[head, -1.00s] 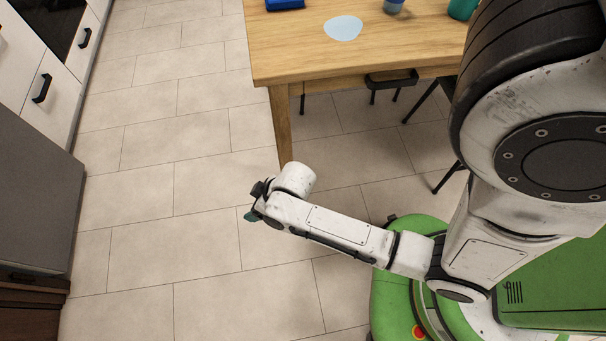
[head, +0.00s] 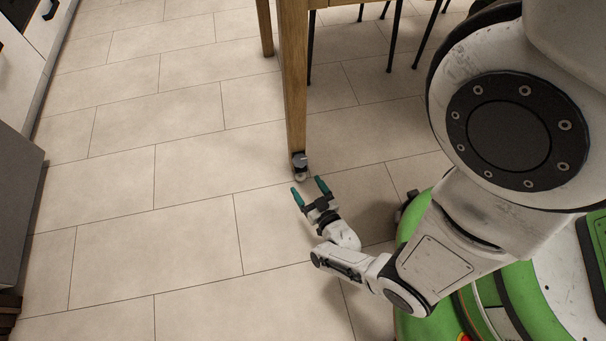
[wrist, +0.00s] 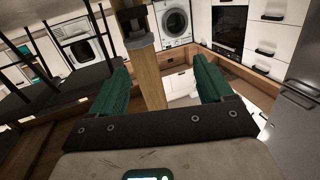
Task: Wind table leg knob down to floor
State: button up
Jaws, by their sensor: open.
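The wooden table leg (head: 294,90) stands upright in the head view. At its foot, close to the floor, is a small dark and grey fitting, the knob (head: 300,161). My gripper (head: 308,187) is open and empty, low near the floor. Its teal fingertips are just in front of the knob, apart from it. A dark fitting (wrist: 131,18), which seems to be the knob, is at the top there, beyond the fingertips. Whether the foot touches the floor is unclear.
Thin black chair legs (head: 391,40) stand behind and right of the table leg. A second table leg (head: 265,28) is farther back. The tiled floor (head: 150,220) is clear to the left. A grey cabinet (head: 18,200) edges the far left.

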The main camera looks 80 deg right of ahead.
aim_at(303, 166)
jog(key=shift+m+g+h, duration=0.3)
jog(key=shift+h, duration=0.4)
jog(key=w+d+b, duration=0.1)
jog(key=d, duration=0.2)
jog(key=w+d+f+b, duration=0.1)
jog(key=d, duration=0.2)
jog(key=w+d, duration=0.1)
jog(key=d, duration=0.2)
jog(key=shift+f+b, duration=0.3)
jog(key=shift+b, duration=0.1)
jog(key=c, duration=1)
